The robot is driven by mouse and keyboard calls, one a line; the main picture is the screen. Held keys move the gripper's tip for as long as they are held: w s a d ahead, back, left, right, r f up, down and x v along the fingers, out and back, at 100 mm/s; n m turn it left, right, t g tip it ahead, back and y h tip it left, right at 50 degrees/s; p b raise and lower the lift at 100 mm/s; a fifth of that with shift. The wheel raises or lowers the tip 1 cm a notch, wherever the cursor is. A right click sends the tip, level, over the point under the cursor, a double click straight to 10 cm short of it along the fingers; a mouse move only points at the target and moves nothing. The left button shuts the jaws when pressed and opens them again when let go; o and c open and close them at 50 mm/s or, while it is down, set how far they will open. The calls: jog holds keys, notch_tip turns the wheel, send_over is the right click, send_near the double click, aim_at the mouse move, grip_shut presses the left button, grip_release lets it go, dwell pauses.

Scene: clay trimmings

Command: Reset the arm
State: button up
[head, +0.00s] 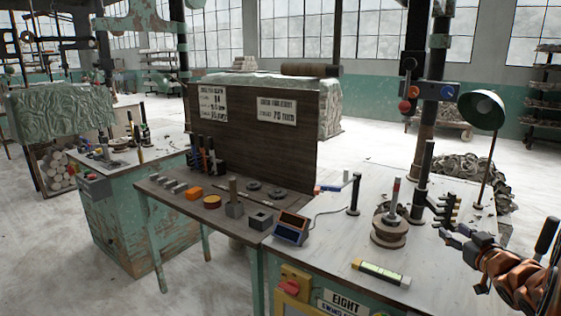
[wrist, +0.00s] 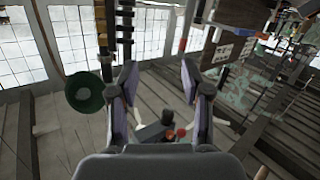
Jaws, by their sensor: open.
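My gripper (head: 456,236) is at the right of the head view, at the end of my orange and dark arm, over the right side of the light-topped bench (head: 330,262). In the wrist view my gripper (wrist: 160,82) shows two fingers standing well apart, with nothing held between them. The wrist view is tilted and looks out toward the windows and the room. A stack of round brown discs with a grey and red rod (head: 390,228) stands on the bench, left of my gripper and apart from it.
A green lamp (head: 482,108) stands behind my gripper. A dark post with pegs (head: 424,190) is close to its left. A darker table (head: 222,222) with blocks adjoins at left.

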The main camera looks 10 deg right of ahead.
jog(key=s+a+f+m+g+h+b, duration=0.1)
jog(key=s+a+f+g, duration=0.2)
jog(key=a+f, duration=0.1)
jog(key=s+a+f+m+g+h+b, duration=0.1)
jog(key=s+a+f+g, duration=0.2)
jog(key=s+a+f, duration=0.1)
jog(key=s+a+f+m+g+h+b, duration=0.1)
jog(key=s+a+f+g+b, duration=0.1)
jog(key=s+a+f+g, duration=0.1)
jog(key=shift+s+a+f+g, duration=0.3)
jog(key=shift+a+f+g, duration=0.15)
jog(key=shift+a+g, duration=0.15)
jog(key=s+a+f+n+g+y+b, duration=0.1)
jog(key=s+a+f+g+y+b, duration=0.3)
jog(key=s+a, duration=0.8)
jog(key=s+a+f+n+g+p, duration=0.15)
jog(key=s+a+g, duration=0.35)
jog(key=s+a, duration=0.75)
notch_tip(320, 180, up, 19)
jog(key=s+d+t+p, duration=0.1)
jog(key=d+p, duration=0.1)
jog(key=p, duration=1.4)
jog(key=shift+s+d+f, duration=0.15)
jog(key=shift+s+d, duration=0.1)
jog(key=shift+s, duration=0.1)
jog(key=shift+m, duration=0.25)
jog(key=shift+c, duration=0.3)
